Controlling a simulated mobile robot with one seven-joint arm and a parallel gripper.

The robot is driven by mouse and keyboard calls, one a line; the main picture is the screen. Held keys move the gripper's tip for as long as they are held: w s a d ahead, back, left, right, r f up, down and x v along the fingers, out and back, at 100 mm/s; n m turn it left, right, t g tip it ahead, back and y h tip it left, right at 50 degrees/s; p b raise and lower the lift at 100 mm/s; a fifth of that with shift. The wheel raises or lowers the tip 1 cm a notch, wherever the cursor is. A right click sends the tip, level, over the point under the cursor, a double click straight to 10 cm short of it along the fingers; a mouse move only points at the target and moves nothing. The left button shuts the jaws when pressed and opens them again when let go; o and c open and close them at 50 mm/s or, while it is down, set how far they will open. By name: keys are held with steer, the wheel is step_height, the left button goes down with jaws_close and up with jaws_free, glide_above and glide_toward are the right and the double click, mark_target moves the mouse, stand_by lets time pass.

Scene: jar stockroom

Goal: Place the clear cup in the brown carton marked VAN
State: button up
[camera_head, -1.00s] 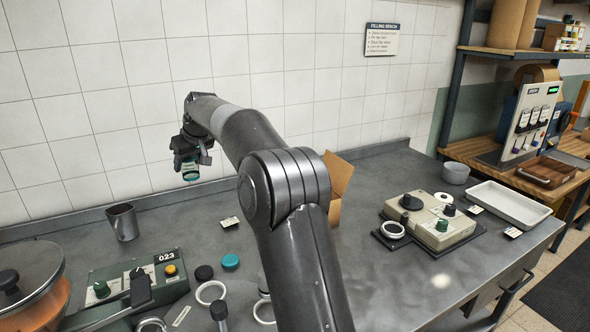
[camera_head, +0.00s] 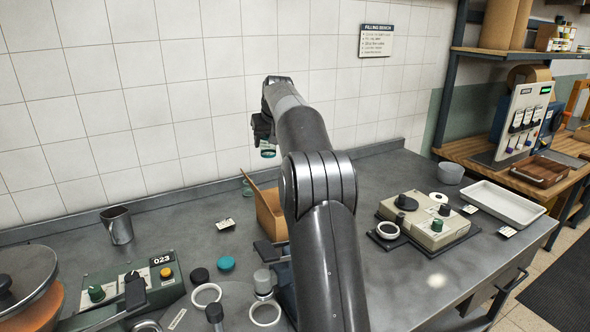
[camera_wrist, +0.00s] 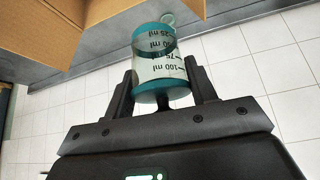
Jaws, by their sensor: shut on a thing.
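The clear cup (camera_wrist: 158,66) has teal bands and dark ml marks. In the wrist view it sits between the two fingers of my gripper (camera_wrist: 160,84), which is shut on it. In the head view my gripper (camera_head: 263,132) holds the cup (camera_head: 267,152) in the air, behind and above the brown carton (camera_head: 270,214). The carton stands on the bench with a flap raised, partly hidden by my arm. Its brown cardboard (camera_wrist: 65,30) fills the upper left of the wrist view, close to the cup. I cannot see a VAN mark.
A metal beaker (camera_head: 117,225) and a green device (camera_head: 130,285) are at left. Lids and rings lie in front. A beige device (camera_head: 428,222), a grey bowl (camera_head: 450,174) and a white tray (camera_head: 503,203) stand at right. The tiled wall is close behind my gripper.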

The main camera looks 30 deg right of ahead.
steer(key=s+d+m, duration=0.1)
steer(key=d, duration=0.4)
steer(key=shift+h, duration=0.4)
step_height(320, 180, down, 28)
steer(key=shift+s+a+f, duration=0.1)
steer(key=shift+a, duration=0.05)
steer(key=shift+f, duration=0.15)
steer(key=o, duration=0.9)
steer(key=shift+o, duration=0.2)
steer(key=shift+s+r, duration=0.1)
steer(key=shift+r, duration=0.35)
steer(key=v, duration=1.1)
steer(key=shift+r, duration=0.2)
